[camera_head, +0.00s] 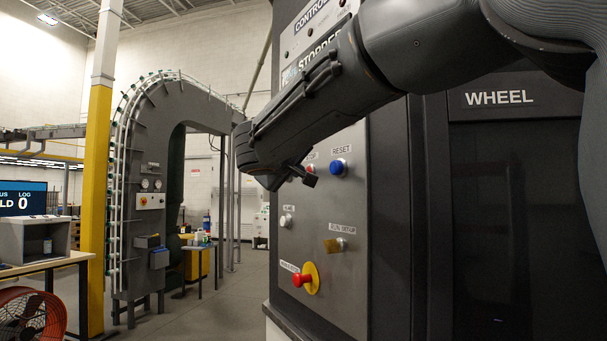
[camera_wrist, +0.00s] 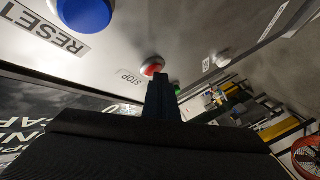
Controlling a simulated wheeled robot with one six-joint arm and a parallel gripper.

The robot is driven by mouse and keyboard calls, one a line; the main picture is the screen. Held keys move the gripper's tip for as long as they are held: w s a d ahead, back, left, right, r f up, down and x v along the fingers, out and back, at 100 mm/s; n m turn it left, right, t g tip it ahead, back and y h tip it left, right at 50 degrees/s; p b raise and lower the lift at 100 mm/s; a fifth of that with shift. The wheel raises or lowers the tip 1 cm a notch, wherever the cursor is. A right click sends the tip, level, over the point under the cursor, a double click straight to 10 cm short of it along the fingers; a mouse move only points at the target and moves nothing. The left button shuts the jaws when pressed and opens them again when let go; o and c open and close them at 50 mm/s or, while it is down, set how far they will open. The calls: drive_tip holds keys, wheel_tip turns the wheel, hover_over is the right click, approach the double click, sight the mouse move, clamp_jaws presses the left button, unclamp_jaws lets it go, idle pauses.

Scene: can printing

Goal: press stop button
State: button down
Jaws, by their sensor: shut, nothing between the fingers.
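The red stop button (camera_wrist: 152,66) sits on the grey control panel (camera_head: 343,205), beside a STOP label (camera_wrist: 130,77). In the head view only a little of the red button (camera_head: 310,169) shows past my gripper. My gripper (camera_head: 308,181) is shut and empty, in front of the panel by this button. In the wrist view the closed fingertips (camera_wrist: 160,80) overlap the lower edge of the red button. I cannot tell whether they touch it.
A blue RESET button (camera_head: 338,167) is to the right of the stop button. Below are a white button (camera_head: 287,220), a yellowish switch (camera_head: 334,245) and a red emergency stop (camera_head: 303,280) on yellow. A green button (camera_wrist: 176,89) shows beside the fingers. Open floor lies left of the panel.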

drive_tip(key=shift+a, duration=0.1)
idle(0.3)
drive_tip(key=shift+s+a+b, duration=0.25)
drive_tip(key=shift+s+a, duration=0.05)
drive_tip(key=shift+a, duration=0.25)
drive_tip(key=shift+s+a+b, duration=0.2)
drive_tip(key=shift+s+a, duration=0.05)
drive_tip(key=shift+a, duration=0.25)
drive_tip(key=shift+a, duration=0.1)
drive_tip(key=a, duration=0.1)
drive_tip(key=s+a+b, duration=0.1)
drive_tip(key=a, duration=0.1)
drive_tip(key=s+a, duration=0.1)
drive_tip(key=shift+a+b, duration=0.2)
drive_tip(key=shift+b, duration=0.2)
drive_tip(key=shift+s, duration=0.1)
